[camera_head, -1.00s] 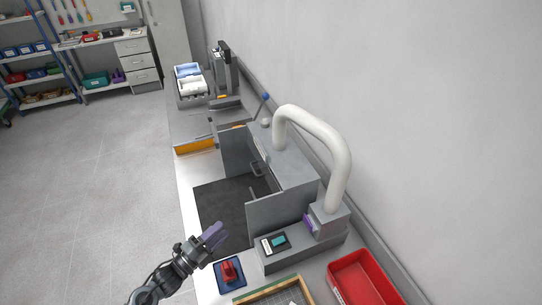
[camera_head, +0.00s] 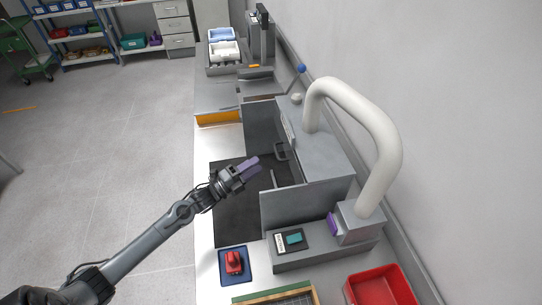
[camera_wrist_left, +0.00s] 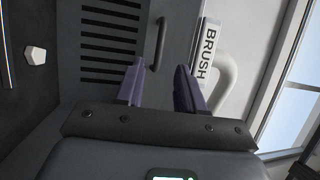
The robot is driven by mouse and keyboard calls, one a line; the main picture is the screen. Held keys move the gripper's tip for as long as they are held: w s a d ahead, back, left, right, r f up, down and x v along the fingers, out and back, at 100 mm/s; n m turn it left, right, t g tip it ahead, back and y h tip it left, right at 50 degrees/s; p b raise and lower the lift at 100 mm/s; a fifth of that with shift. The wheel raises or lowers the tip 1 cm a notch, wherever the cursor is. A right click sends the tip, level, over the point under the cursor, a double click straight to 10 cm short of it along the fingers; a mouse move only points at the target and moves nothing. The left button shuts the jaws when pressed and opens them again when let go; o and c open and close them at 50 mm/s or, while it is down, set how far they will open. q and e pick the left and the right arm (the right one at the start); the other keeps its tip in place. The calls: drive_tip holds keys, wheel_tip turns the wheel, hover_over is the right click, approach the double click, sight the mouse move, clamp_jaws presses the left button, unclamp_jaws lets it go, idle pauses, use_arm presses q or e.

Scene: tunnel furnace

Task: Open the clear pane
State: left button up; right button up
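The grey furnace housing (camera_head: 318,150) stands along the wall. A dark bar handle (camera_head: 281,151) shows at its open front, between two upright grey side panels. I cannot clearly make out the clear pane itself. In the left wrist view a bar handle (camera_wrist_left: 158,43) lies ahead of the fingers, beside a dark slotted vent. My left gripper (camera_head: 253,168) has purple fingers and reaches over the dark mat, short of the handle. In the left wrist view the left gripper (camera_wrist_left: 160,88) is open, with nothing between its fingers. My right gripper is not in view.
The near grey side panel (camera_head: 300,205) stands to the right of my left gripper. A thick white pipe (camera_head: 385,140) arches above the housing. A red part (camera_head: 233,262) on a blue mat and a red bin (camera_head: 382,287) are nearer. The dark mat (camera_head: 235,225) is clear.

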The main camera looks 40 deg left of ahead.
use_arm(q)
drive_tip(key=x, duration=0.7)
drive_tip(key=shift+w, duration=0.3)
clamp_jaws()
